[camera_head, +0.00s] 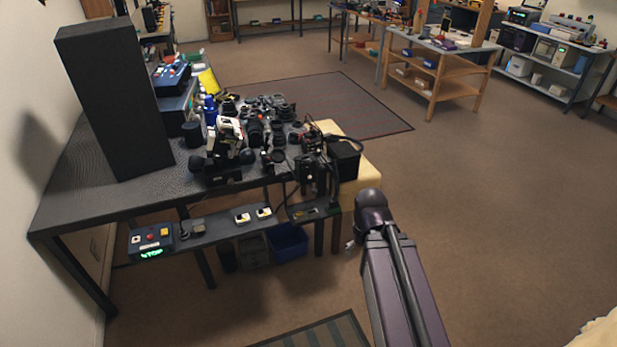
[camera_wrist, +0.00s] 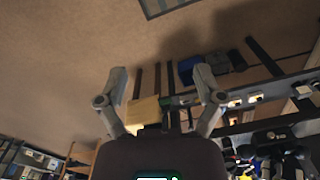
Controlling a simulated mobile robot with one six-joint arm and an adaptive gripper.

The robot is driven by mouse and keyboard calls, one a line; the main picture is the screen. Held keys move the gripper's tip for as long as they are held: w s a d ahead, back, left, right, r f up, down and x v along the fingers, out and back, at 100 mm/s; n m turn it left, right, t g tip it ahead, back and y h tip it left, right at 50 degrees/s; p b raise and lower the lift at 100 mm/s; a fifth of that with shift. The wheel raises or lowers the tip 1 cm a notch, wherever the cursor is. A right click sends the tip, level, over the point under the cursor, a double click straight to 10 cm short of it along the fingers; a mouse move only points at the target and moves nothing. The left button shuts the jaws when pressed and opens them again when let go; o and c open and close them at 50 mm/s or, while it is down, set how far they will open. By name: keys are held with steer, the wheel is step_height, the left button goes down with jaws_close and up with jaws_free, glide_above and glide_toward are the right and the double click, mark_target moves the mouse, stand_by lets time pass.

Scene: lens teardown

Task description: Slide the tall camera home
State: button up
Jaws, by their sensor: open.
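Several black cameras and lenses crowd the dark workbench (camera_head: 110,200) in the head view. A black camera body (camera_head: 313,172) stands upright at the bench's right front corner and looks the tallest there; I cannot tell for sure that it is the tall camera. A smaller black camera (camera_head: 274,160) sits to its left. My gripper (camera_wrist: 162,78) is open and empty in the wrist view, with its two grey fingers spread wide apart. It points toward floor and the bench underside, apart from the cameras. In the head view it is mostly hidden behind my arm.
A tall black box (camera_head: 115,100) stands at the bench's left. A black box (camera_head: 343,158) sits on the cream surface right of the cameras. A low shelf holds a control box reading "STOP" (camera_head: 151,240). A blue bin (camera_head: 287,243) is beneath. Floor to the right is clear.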

steer(key=w+a+f+m+t+y+b, duration=0.3)
steer(key=w+a+f+m+y+b, duration=0.15)
steer(key=w+f+b, duration=0.4)
steer(key=m+t+y+b, duration=0.4)
steer(key=m+t+b, duration=0.9)
steer(key=m+b, duration=1.25)
glide_toward(316, 193)
steer(key=shift+s+d+n+b, duration=0.5)
steer(key=shift+s+d+n, duration=0.35)
steer(key=shift+s+n, duration=0.2)
steer(key=shift+y, duration=0.25)
steer(key=x, duration=1.3)
steer(key=shift+w+a+f, duration=0.2)
steer(key=shift+w+a, duration=0.1)
jaws_close()
